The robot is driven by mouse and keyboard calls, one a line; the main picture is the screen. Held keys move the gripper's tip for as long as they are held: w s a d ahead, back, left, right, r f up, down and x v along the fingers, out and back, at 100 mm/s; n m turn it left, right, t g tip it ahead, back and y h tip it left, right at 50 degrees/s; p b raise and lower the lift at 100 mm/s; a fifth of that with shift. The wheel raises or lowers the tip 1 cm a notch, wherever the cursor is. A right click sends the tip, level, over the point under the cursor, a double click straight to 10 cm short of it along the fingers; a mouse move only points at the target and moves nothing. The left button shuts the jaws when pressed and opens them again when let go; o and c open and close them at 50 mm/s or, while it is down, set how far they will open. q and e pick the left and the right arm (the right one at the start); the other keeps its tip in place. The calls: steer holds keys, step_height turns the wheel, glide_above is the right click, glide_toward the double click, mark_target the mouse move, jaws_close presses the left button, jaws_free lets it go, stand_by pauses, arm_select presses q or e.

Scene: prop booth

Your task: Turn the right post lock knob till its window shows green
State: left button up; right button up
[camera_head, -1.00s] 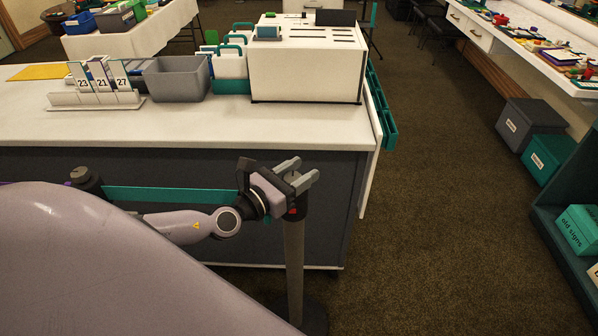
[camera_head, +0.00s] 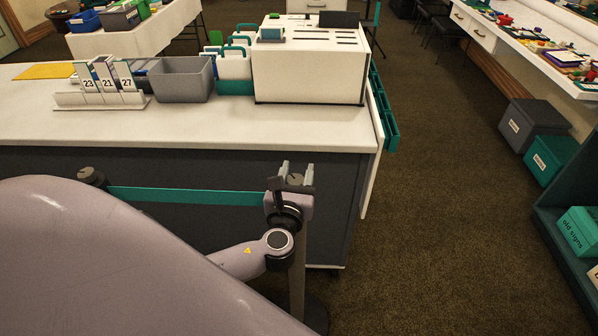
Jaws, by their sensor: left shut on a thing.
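The right post (camera_head: 298,285) stands in front of the counter, with a teal belt (camera_head: 190,196) running from it to the left post (camera_head: 93,178). My left gripper (camera_head: 297,174) is at the top of the right post. Its two fingers point away from me and are shut on the grey lock knob (camera_head: 295,180), of which a little shows between them. My wrist covers the post head, and the lock window is hidden, so its colour cannot be seen. My right gripper is not in view.
The white counter (camera_head: 200,130) behind the belt carries a grey bin (camera_head: 181,85), a number stand (camera_head: 100,99) and a white box (camera_head: 308,75). Carpet lies free to the right. A dark teal shelf (camera_head: 562,240) stands at the right edge.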

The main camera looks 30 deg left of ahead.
arm_select(q)
steer(key=n+g+y, duration=0.2)
steer(key=y, duration=0.1)
steer(key=n+g+y, duration=0.2)
steer(key=shift+s+a+n+y, duration=0.15)
steer(key=shift+a+n+y, duration=0.05)
steer(key=shift+n+y, duration=0.2)
steer(key=shift+s+a+n+g+y, duration=0.2)
steer(key=shift+n+g+y, duration=0.9)
steer(key=shift+g, duration=0.6)
steer(key=shift+s+a+n+g+y, duration=0.15)
steer(key=shift+n+g+y, duration=0.75)
steer(key=shift+n+g, duration=0.6)
steer(key=shift+r+g, duration=0.1)
steer(key=shift+g, duration=0.3)
steer(key=o, duration=1)
steer(key=shift+c, duration=0.2)
steer(key=shift+d, duration=0.15)
